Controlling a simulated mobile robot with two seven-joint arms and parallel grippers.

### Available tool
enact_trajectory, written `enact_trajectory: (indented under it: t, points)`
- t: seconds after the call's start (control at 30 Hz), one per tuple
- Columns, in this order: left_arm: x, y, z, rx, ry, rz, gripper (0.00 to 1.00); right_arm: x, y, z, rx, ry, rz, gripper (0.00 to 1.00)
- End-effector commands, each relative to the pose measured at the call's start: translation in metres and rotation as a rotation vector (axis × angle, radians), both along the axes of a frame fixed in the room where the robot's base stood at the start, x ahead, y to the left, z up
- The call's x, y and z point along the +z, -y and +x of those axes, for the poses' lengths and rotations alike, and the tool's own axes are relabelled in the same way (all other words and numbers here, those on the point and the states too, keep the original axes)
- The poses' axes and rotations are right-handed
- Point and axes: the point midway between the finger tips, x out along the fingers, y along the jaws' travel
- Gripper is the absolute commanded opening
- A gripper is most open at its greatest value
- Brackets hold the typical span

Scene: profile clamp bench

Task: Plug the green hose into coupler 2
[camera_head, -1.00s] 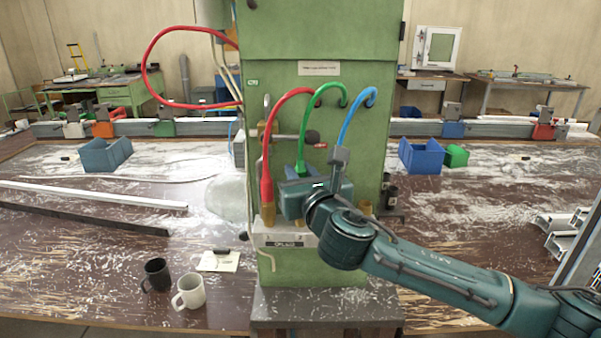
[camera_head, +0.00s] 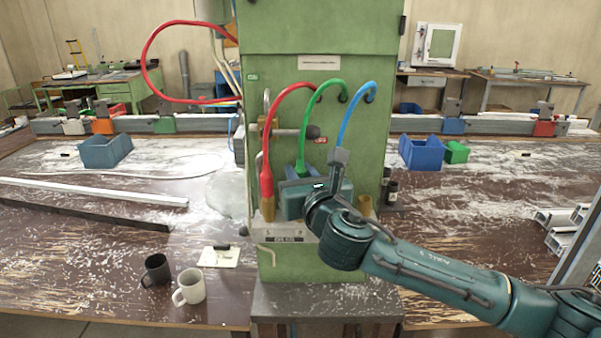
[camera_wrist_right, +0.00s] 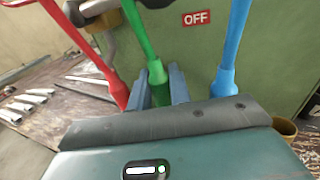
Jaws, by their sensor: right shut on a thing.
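The green hose (camera_head: 321,105) loops from the green cabinet and runs down to its end between the fingers of my right gripper (camera_wrist_right: 161,88). The gripper is shut on this hose end, in front of the cabinet at coupler height. In the head view the gripper body (camera_head: 312,195) hides what is below the hose end, so I cannot tell whether it touches a coupler. A brass coupler (camera_head: 267,208) stands at the left under the red hose end. Another brass coupler (camera_head: 365,206) shows right of the gripper. Coupler 2 cannot be made out. My left gripper is out of view.
The red hose (camera_head: 266,160) hangs close left of the gripper. The blue hose (camera_head: 352,120) comes down close on its right, its lower end near my wrist. A valve lever (camera_head: 311,132) sits above. Two mugs (camera_head: 189,287) stand on the bench at front left.

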Motion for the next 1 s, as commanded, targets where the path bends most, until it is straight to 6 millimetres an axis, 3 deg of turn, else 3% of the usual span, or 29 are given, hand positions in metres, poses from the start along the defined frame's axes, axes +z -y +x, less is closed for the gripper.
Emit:
enact_trajectory:
  t: [1.0]
  points:
    - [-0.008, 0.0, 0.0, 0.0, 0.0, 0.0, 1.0, -0.015, 0.0, 0.0, 0.0, -0.003, -0.001, 0.0]
